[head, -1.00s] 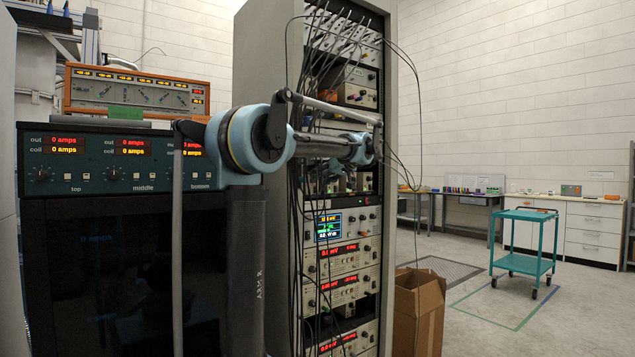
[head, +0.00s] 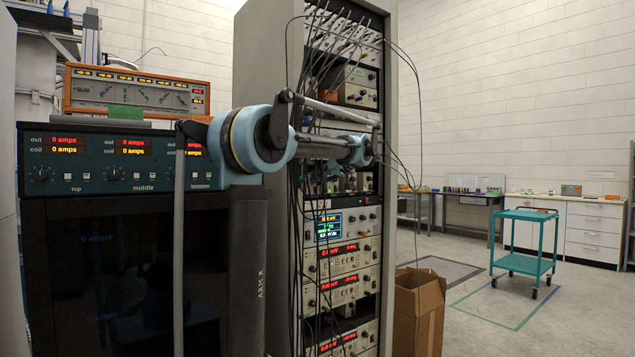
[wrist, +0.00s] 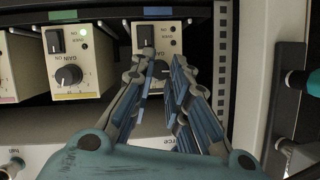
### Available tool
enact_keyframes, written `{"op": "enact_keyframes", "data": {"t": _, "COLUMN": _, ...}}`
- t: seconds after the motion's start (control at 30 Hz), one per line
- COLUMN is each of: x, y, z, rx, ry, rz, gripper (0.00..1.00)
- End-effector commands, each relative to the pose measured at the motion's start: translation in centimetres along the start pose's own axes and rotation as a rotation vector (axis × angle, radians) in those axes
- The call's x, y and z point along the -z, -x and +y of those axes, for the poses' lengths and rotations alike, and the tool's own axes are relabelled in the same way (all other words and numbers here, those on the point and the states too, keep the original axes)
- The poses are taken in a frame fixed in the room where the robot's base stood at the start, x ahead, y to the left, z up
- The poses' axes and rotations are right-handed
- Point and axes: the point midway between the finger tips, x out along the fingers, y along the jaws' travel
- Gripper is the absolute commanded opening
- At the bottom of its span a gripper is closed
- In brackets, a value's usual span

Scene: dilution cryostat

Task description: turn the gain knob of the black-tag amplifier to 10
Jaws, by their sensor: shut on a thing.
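In the wrist view my gripper (wrist: 163,76) is shut on the gain knob (wrist: 160,69) of a cream amplifier (wrist: 171,28), with one finger on each side. The fingers cover most of the knob and its scale, so I cannot read its setting. The lettering appears upside down.
A similar amplifier (wrist: 89,76) with a green tag (wrist: 63,15) and uncovered knob stands just left in the wrist view. Loose black cables hang before the rack (head: 262,70) in the head view. A cardboard box (head: 419,310) stands at its foot, with open floor to the right.

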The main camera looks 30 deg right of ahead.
Motion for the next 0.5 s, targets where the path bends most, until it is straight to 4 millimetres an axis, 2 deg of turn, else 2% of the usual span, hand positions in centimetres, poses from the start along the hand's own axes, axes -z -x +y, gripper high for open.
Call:
{"op": "enact_keyframes", "data": {"t": 0.27, "x": -0.01, "y": -0.01, "z": 0.27, "rx": 0.058, "ry": -0.137, "rz": 0.005, "gripper": 0.00}}
{"op": "enact_keyframes", "data": {"t": 0.5, "x": -0.07, "y": -0.05, "z": 0.50, "rx": 0.143, "ry": -0.337, "rz": 0.009, "gripper": 0.00}}
